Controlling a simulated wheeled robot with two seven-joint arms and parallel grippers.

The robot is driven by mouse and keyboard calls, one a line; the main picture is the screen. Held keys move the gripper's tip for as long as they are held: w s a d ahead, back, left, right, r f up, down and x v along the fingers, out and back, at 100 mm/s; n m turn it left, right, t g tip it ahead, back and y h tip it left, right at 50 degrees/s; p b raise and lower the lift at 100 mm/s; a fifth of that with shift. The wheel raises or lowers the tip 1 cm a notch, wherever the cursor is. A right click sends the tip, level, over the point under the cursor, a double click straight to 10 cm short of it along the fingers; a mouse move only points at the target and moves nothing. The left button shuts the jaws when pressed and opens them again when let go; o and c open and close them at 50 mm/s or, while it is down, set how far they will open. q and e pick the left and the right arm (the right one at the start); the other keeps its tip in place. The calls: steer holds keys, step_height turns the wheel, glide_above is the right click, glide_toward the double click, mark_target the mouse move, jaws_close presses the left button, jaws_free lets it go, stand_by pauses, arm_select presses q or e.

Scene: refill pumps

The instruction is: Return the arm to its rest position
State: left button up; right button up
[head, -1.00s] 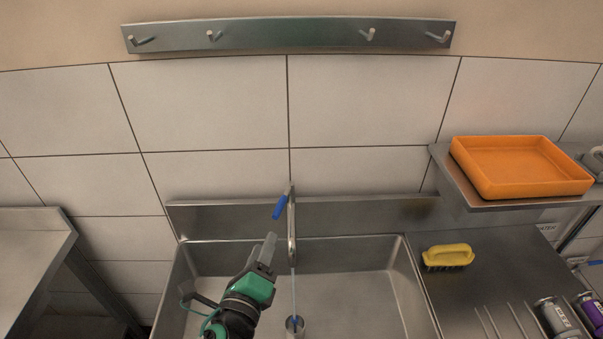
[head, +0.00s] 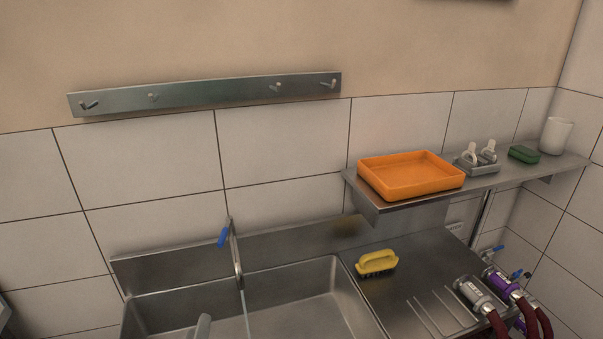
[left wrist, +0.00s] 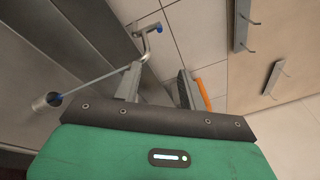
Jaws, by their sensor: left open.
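Of my left gripper, only a grey fingertip (head: 203,327) shows at the bottom edge of the head view, over the sink (head: 318,284). In the left wrist view the left gripper (left wrist: 158,88) is open, its two fingers apart with nothing between them. The faucet (head: 236,262) with its blue lever (head: 223,237) stands behind the sink, and a thin stream of water runs from it. My right gripper is not in view.
A yellow brush (head: 376,263) lies on the counter right of the sink. An orange tray (head: 411,176) sits on the wall shelf (head: 385,205). A hook rail (head: 205,95) is above.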

arm_select(q)
steer(key=s+a+f+n+g+h, duration=0.1)
steer(key=s+a+f+n+g, duration=0.1)
steer(key=s+f+n+g, duration=0.7)
steer(key=s+a+f+n+g, duration=0.3)
steer(key=s+f+n+g, duration=0.4)
steer(key=f+n, duration=0.55)
step_height(320, 180, down, 30)
steer(key=s+a+f+g, duration=0.1)
steer(key=s+a+f, duration=0.2)
steer(key=s+f, duration=1.6)
steer(key=shift+s+f, duration=0.3)
steer(key=shift+s, duration=0.1)
